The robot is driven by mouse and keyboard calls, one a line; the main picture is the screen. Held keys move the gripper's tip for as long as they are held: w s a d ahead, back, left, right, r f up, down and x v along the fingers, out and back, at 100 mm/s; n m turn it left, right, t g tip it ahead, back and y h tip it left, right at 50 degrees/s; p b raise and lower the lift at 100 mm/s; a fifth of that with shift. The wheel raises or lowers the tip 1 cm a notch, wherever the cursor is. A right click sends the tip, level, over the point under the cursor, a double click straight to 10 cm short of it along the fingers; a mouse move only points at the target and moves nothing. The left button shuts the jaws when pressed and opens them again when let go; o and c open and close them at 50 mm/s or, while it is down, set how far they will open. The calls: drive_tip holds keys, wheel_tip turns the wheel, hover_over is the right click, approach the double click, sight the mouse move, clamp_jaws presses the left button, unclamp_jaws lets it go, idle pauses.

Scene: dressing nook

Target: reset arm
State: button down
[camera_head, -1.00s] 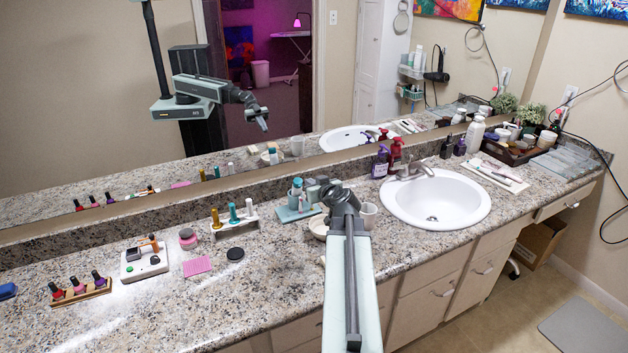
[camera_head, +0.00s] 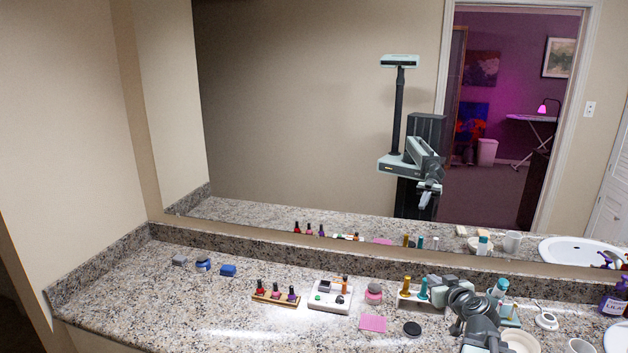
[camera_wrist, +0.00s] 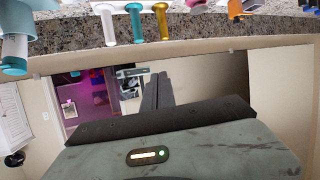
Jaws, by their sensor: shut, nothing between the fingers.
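My gripper (camera_head: 436,284) is at the end of my bent arm, low over the right part of the counter in the head view. It shows in front of the tall small bottles and hides part of them. In the wrist view its dark fingers (camera_wrist: 158,92) are together with nothing between them. That view is upside down, with the counter at the top and the mirror below. A white-and-clear bottle (camera_wrist: 106,24), a teal one (camera_wrist: 135,22) and a gold one (camera_wrist: 162,20) stand beyond the fingers.
The granite counter (camera_head: 185,305) is clear at its front left. Nail polishes (camera_head: 276,292) in a wooden rack, a white device (camera_head: 330,296), a pink pad (camera_head: 373,323) and a black disc (camera_head: 412,328) lie left of my arm. A mirror (camera_head: 300,130) backs the counter.

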drive_tip(key=s+a+f+n+g+y+p, duration=0.1)
drive_tip(key=a+f+n+g+y, duration=0.15)
drive_tip(key=a, duration=1.15)
drive_tip(key=a+f+n+g+y+p, duration=0.2)
drive_tip(key=a+g, duration=0.2)
drive_tip(key=a, duration=1)
drive_tip(key=s+a+f+g+h, duration=0.2)
drive_tip(key=s+a+f+g, duration=0.25)
drive_tip(key=s, duration=0.35)
drive_tip(key=s+d+f+m+g+h, duration=0.2)
drive_tip(key=s+d+m+g, duration=0.1)
drive_tip(key=s+d+m, duration=0.2)
drive_tip(key=shift+s+d+f, duration=0.15)
drive_tip(key=shift+s+d, duration=0.5)
drive_tip(key=shift+s, duration=0.25)
